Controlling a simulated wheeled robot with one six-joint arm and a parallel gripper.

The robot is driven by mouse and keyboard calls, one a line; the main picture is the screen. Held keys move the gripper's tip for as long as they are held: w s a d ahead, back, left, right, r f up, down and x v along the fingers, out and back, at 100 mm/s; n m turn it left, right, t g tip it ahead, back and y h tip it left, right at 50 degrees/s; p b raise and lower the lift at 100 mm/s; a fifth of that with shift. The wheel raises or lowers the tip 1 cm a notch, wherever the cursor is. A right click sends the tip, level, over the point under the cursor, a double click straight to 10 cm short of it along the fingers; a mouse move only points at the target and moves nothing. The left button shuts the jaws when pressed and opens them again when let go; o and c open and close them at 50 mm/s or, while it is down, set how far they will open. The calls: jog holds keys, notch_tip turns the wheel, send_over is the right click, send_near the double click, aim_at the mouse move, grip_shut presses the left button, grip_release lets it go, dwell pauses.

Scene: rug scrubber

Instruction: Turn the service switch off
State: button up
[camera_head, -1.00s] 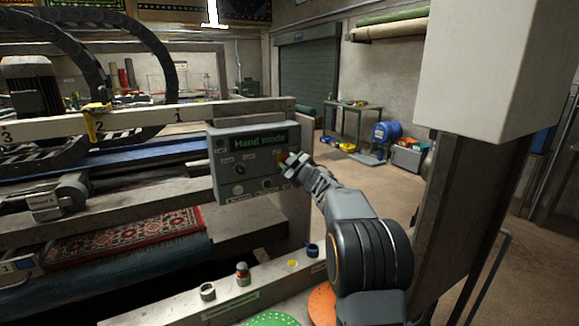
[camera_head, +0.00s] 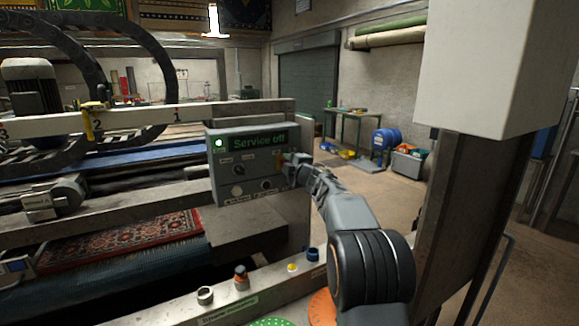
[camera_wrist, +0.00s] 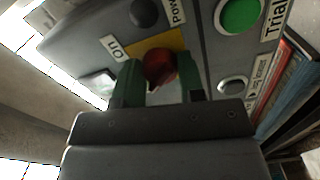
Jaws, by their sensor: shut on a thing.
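The grey control box (camera_head: 222,182) is mounted on the machine's front frame. Its display (camera_head: 258,140) reads "Service off", and a small green lamp (camera_head: 219,144) glows beside it. My gripper (camera_head: 289,166) is at the right edge of the box's face. In the wrist view, a red knob (camera_wrist: 160,66) on a yellow plate (camera_wrist: 150,45) sits between the two fingers of my gripper (camera_wrist: 160,84), which is shut on it. A label reading "on" (camera_wrist: 113,47) is beside the plate. The knob's lower part is hidden by my gripper.
A green button (camera_wrist: 240,14) labelled "Trial" and a grey button (camera_wrist: 233,86) are close to my fingers. Below the box, a ledge (camera_head: 262,286) carries several small coloured pieces.

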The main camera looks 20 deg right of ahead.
jog(key=shift+n, duration=0.3)
jog(key=o, duration=0.9)
jog(key=s+b, duration=0.1)
jog(key=s, duration=0.3)
jog(key=s+d, duration=0.1)
jog(key=s, duration=0.4)
jog(key=s+b, duration=0.1)
jog(key=s, duration=0.3)
jog(key=shift+s+d+b, duration=0.3)
jog(key=shift+s, duration=0.1)
